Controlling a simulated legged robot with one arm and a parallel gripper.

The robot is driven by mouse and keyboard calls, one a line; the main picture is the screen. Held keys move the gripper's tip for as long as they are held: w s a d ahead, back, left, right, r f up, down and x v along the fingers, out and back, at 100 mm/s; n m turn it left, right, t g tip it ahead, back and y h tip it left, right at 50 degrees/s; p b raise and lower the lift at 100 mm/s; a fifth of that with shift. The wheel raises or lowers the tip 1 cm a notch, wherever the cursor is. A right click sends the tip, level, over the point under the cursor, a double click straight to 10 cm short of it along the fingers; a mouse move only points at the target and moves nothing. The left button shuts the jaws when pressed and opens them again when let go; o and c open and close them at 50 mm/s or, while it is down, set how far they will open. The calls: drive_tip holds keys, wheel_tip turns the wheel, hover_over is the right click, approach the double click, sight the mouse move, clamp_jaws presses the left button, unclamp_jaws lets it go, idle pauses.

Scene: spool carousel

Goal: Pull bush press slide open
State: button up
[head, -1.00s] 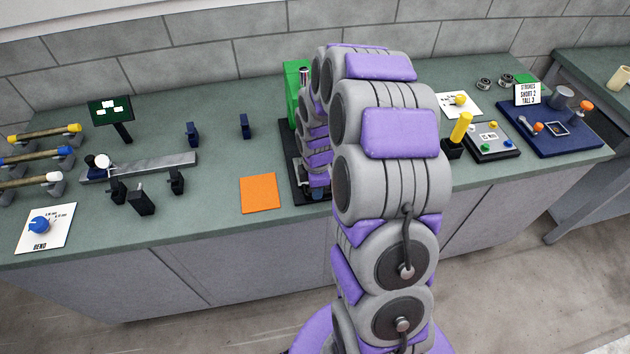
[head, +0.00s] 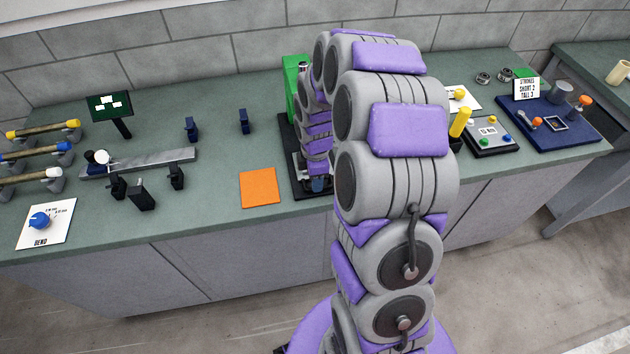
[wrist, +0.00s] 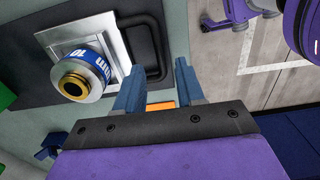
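The bush press (head: 291,80) is green with a dark base (head: 312,193), partly hidden behind my arm in the head view. In the wrist view its slide is a silver square plate (wrist: 118,48) carrying a round part with a blue-and-white band (wrist: 97,64) and a brass-coloured centre. A black U-shaped handle (wrist: 162,40) is on the plate's right side. My gripper (wrist: 159,65) has two blue fingers, spread apart and empty. The fingertips lie on either side of the handle's lower right corner in the picture. I cannot tell whether they reach down around the bar.
An orange pad (head: 260,187) lies on the bench left of the press; part shows between my fingers. A bending fixture with a metal bar (head: 150,163) stands farther left. A button box (head: 490,135) and a blue tray (head: 585,132) are on the right.

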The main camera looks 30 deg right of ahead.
wheel_tip(320, 180, up, 15)
drive_tip(key=p, duration=0.2)
drive_tip(key=shift+f, duration=0.2)
drive_tip(key=shift+a, duration=0.1)
